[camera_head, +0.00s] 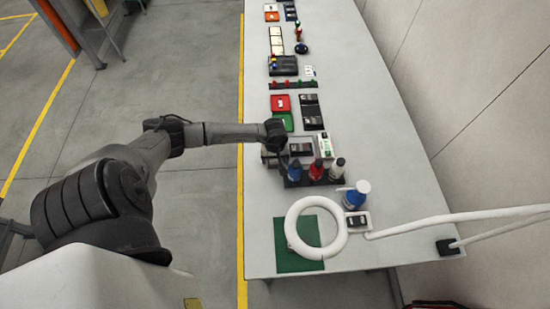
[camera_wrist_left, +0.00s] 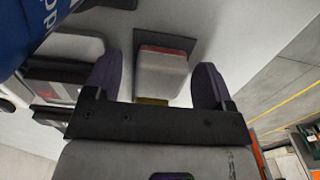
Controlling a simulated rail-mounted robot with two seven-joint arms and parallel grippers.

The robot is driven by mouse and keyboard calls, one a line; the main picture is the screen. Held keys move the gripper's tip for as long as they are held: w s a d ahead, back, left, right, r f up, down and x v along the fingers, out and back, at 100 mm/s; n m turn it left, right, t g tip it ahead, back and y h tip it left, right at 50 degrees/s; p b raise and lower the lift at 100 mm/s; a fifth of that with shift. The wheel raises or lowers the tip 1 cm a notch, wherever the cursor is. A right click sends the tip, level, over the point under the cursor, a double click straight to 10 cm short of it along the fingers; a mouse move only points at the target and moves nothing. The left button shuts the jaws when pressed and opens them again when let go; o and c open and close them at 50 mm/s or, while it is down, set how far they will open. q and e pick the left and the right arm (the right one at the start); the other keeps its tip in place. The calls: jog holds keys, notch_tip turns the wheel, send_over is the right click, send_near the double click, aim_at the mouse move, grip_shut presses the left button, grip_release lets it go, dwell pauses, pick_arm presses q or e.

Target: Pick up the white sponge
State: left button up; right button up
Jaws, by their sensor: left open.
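A pale white block with a reddish far edge (camera_wrist_left: 162,78) looks like the white sponge. In the left wrist view it lies in front of a dark grey square surface (camera_wrist_left: 178,46). My left gripper (camera_wrist_left: 155,84) is open, with one dark finger on each side of the block, and a gap shows on both sides. In the head view my left gripper (camera_head: 275,158) is over the table's left edge, beside the bottle row. I cannot make out the block there; my wrist seems to hide it. My right gripper is not in view.
Bottles with blue (camera_head: 294,170), red (camera_head: 316,169) and white (camera_head: 337,169) parts stand in a dark rack just right of the gripper. A large blue bottle side (camera_wrist_left: 35,30) is close in the wrist view. A ring lamp (camera_head: 292,232) hangs over a green mat (camera_head: 285,263).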

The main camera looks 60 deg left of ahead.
pick_arm(q)
jog(key=c, duration=1.1)
jog(key=shift+o, duration=0.2)
jog(key=shift+r+b, duration=0.35)
jog(key=shift+r, duration=4.65)
